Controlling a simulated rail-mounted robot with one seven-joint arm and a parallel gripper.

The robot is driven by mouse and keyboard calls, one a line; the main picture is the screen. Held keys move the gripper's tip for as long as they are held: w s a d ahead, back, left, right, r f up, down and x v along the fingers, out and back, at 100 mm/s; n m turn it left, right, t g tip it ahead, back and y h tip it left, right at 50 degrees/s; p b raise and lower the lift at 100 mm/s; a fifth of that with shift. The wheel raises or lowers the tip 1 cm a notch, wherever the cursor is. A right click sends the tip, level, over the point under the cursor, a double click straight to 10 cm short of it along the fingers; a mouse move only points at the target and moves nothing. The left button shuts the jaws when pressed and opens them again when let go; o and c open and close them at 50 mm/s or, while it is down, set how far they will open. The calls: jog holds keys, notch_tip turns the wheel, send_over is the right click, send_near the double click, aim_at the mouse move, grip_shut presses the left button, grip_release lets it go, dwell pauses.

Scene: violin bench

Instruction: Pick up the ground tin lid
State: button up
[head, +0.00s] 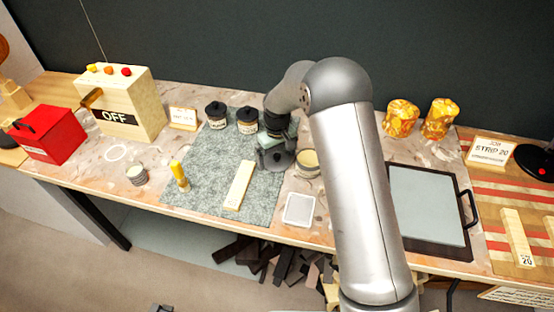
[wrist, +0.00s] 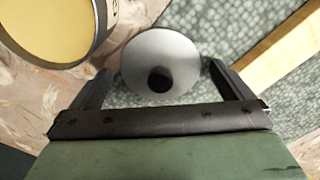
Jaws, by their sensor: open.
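The ground tin lid, a pale grey round disc with a dark round knob, shows in the wrist view (wrist: 160,50). It lies on the grey-green mat. My gripper (wrist: 160,78) is open, with one finger to the left of the lid and one to the right. The knob sits between the fingers, and I see no contact. In the head view my gripper (head: 275,158) is low over the right part of the mat and hides the lid. The open tin with yellow contents (head: 308,158) stands just right of it; it also fills the upper left of the wrist view (wrist: 48,25).
Two dark-lidded jars (head: 247,121) stand behind the gripper. A pale wooden strip (head: 239,185) lies on the mat (head: 212,165) to its left. A white square dish (head: 299,209) sits in front. A yellow-handled tool (head: 179,175) stands farther left.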

jog(key=c, duration=0.9)
